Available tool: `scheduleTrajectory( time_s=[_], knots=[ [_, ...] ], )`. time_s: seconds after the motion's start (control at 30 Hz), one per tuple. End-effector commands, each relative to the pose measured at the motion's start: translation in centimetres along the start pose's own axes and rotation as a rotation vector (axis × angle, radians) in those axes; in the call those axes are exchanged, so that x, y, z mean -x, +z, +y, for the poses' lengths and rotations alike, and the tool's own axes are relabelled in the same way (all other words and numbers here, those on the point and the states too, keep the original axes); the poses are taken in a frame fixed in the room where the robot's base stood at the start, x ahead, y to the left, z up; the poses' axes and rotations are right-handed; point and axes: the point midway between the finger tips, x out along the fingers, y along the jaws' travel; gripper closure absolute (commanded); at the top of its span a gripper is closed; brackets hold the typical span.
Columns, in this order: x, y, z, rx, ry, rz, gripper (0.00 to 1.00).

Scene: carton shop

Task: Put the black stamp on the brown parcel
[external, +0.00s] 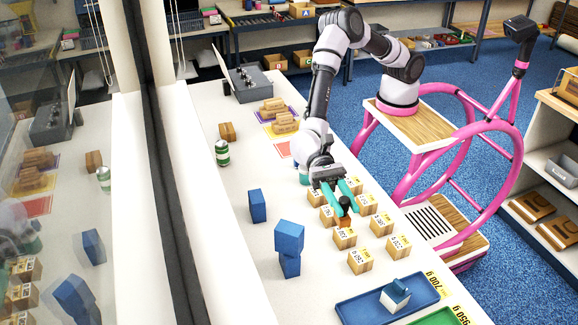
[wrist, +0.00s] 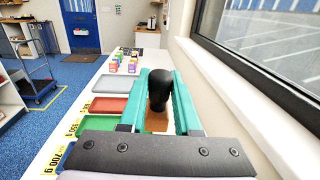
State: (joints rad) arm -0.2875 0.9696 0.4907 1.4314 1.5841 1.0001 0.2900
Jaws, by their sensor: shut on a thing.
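My gripper (external: 343,197), with teal fingers, is shut on the black stamp (external: 345,204), above the rows of small labelled cartons. In the wrist view the black, rounded stamp (wrist: 160,85) stands up between the two fingers (wrist: 160,100). A brown surface shows just below it there; I cannot tell whether it is the stamp's base or a carton. A plain brown parcel (external: 227,131) sits on the white table near the window side, well apart from my gripper. Other brown parcels (external: 285,122) lie on coloured mats further back.
Several labelled cartons (external: 345,238) stand around and below my gripper. Blue boxes (external: 289,238) and a green-and-white can (external: 222,153) stand towards the window. A blue tray (external: 360,308) holds a white-and-blue item. A grey case (external: 250,85) is at the back. The table's middle is partly clear.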

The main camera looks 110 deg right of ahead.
Motion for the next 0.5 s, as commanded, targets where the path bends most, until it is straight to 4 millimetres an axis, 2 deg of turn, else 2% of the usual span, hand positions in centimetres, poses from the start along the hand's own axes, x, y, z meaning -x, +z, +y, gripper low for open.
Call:
scheduleTrajectory(
  time_s=[0.27, 0.37, 0.5],
  knots=[
    [4.6, 0.1, -4.3, 0.001, -0.049, 0.000, 1.00],
    [7.1, 0.2, -6.3, 0.001, -0.074, 0.000, 1.00],
    [12.0, 0.3, -9.9, 0.001, -0.120, -0.001, 1.00]
  ],
)
